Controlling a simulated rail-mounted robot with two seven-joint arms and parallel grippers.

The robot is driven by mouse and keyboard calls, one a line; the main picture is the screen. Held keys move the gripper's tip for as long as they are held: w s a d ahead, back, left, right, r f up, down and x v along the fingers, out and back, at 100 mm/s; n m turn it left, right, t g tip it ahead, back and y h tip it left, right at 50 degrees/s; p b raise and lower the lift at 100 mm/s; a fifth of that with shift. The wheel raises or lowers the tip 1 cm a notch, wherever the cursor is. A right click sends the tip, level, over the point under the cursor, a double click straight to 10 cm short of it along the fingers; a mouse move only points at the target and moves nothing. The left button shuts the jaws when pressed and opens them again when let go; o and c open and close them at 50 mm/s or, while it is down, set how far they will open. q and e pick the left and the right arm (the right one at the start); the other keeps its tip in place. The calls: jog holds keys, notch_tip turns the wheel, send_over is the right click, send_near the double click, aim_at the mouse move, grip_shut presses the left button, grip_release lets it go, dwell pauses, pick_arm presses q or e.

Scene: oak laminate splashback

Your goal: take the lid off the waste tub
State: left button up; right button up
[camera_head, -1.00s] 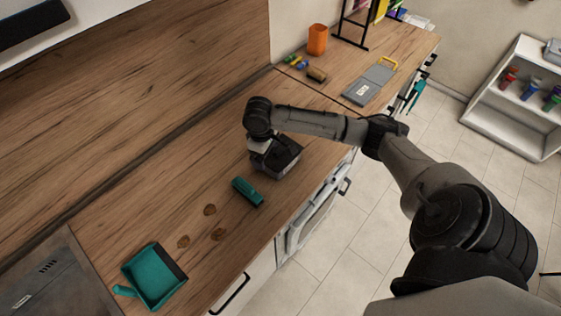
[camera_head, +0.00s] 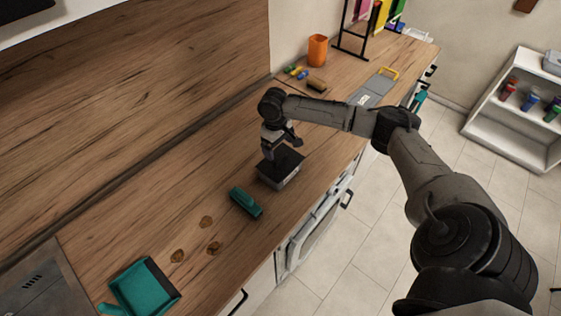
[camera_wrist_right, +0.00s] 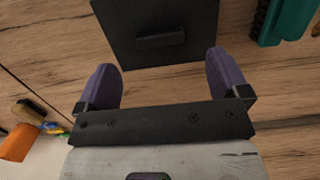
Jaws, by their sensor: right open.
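The waste tub (camera_head: 282,182) is a small grey box on the wooden counter, near the front edge. Its flat dark lid (camera_head: 285,163) lies on top of it. In the right wrist view the lid (camera_wrist_right: 180,15) is a black square with a bar-shaped handle (camera_wrist_right: 160,38). My right gripper (camera_head: 283,143) is above the tub on its wall side. Its two purple-grey fingers (camera_wrist_right: 162,70) are wide apart and empty, with the handle beyond the tips. The fingers look clear of the lid. My left gripper is not in view.
A teal brush (camera_head: 246,202) lies near the tub, with brown patches (camera_head: 206,222) and a teal dustpan (camera_head: 143,291) further left. Beyond my arm are an orange cup (camera_head: 317,49), a grey clipboard-like item (camera_head: 372,88) and a black rack. Counter between tub and splashback is clear.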

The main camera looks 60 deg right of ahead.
aim_at(280, 157)
jog(key=shift+s+f, duration=0.15)
jog(key=shift+f, duration=1.25)
jog(key=shift+s+f, duration=0.15)
jog(key=shift+f, duration=1.2)
jog(key=shift+c, duration=0.4)
jog(key=c, duration=0.9)
